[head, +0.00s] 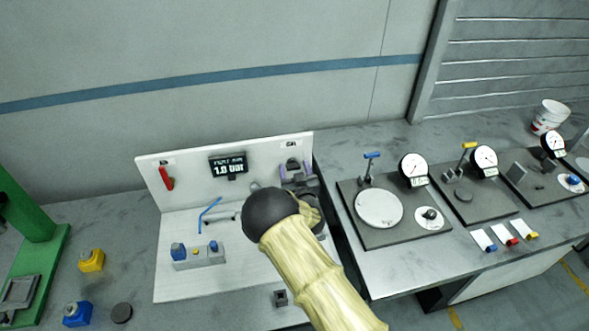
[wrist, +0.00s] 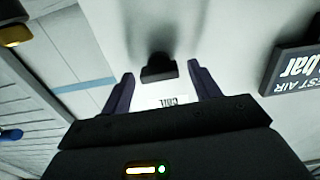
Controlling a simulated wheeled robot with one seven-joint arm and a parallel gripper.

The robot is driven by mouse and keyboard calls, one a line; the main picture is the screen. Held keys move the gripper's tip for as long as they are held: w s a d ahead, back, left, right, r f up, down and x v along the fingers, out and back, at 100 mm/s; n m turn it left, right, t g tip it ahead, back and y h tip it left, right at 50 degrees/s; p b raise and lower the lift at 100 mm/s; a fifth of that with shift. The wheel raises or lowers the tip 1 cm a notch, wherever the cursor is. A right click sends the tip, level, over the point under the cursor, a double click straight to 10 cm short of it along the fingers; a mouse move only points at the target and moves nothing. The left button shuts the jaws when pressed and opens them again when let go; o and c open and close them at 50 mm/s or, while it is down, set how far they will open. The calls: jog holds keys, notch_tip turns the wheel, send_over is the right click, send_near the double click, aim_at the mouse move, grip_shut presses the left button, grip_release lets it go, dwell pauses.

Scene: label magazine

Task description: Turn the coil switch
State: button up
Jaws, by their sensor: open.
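The coil switch is a small dark knob (wrist: 158,70) on the white upright panel, with a COIL label beside it, upside down in the wrist view. My gripper (wrist: 161,72) is open, its two dark purple fingers apart on either side of the knob as seen from the wrist. I cannot tell how deep the fingers reach or whether they touch it. In the head view my gripper (head: 296,171) is at the right end of the panel, in front of the knob. My forearm hides part of the bench below.
A display (head: 228,165) reading 1.0 bar is on the panel, left of my gripper. A red lever (head: 166,178) is at the panel's left. A blue bent tube (head: 207,212) and a button block (head: 198,256) stand below. Dial gauge stations (head: 379,207) stand right.

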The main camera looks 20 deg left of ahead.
jog(key=c, duration=1)
jog(key=shift+b, duration=0.4)
jog(key=n+b, duration=0.3)
jog(key=b, duration=0.1)
jog(key=shift+a+f, duration=0.1)
jog(key=shift+f, duration=0.1)
jog(key=shift+s+r+n+b, duration=0.1)
jog(key=shift+n+b, duration=2.35)
jog(key=shift+n, duration=0.25)
jog(key=o, duration=1)
